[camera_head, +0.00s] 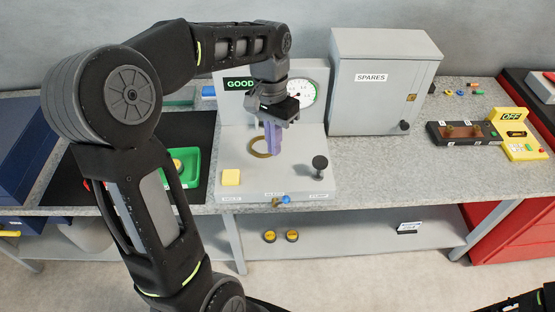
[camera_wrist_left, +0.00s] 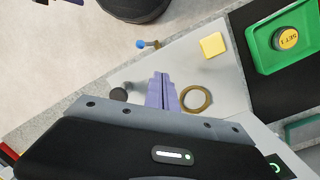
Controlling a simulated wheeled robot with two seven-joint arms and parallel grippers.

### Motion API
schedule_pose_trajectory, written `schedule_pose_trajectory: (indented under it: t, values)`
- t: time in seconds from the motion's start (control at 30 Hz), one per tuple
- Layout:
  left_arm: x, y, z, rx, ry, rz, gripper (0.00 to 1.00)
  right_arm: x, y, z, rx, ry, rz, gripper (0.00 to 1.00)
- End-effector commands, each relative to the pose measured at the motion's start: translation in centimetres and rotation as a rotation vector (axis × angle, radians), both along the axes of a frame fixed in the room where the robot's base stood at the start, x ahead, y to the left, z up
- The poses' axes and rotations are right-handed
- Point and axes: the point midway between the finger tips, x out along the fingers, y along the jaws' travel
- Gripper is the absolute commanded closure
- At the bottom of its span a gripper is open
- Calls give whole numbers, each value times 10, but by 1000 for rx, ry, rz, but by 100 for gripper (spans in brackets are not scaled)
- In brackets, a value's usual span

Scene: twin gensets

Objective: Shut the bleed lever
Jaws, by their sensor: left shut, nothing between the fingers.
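The bleed lever shows as a small brass fitting with a blue knob (camera_head: 286,199) at the front edge of the grey test stand (camera_head: 300,180), beside a small label. In the left wrist view the blue knob (camera_wrist_left: 140,43) points left from its brass stem. My left gripper (camera_head: 272,153) points down above the stand, purple fingers shut and empty. Its fingertips (camera_wrist_left: 161,77) are behind the lever and apart from it, near a brass ring (camera_wrist_left: 197,99). My right gripper is not in view; only a dark piece of my body shows at the lower right.
On the stand are a yellow block (camera_head: 231,177), a black knob (camera_head: 320,163) and a dial gauge (camera_head: 301,93). A grey SPARES cabinet (camera_head: 380,85) stands behind right. A green tray (camera_head: 185,166) lies at left, partly behind my arm. The room before the stand's front edge looks free.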

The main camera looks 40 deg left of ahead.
Motion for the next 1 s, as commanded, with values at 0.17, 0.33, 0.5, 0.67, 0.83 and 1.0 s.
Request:
schedule_pose_trajectory:
  t: [0.17,0.33,0.5,0.67,0.83,1.0]
  values:
    - [0,3,15,0,-2,0,100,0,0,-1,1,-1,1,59]
    - [0,3,17,-1,-2,0,100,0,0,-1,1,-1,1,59]
    - [0,3,16,-2,-1,1,100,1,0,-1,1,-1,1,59]
    - [1,13,13,-54,42,41,100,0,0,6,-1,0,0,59]
    - [3,28,4,-145,105,104,100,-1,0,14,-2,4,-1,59]
    - [3,31,1,-164,112,114,100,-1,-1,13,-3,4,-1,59]
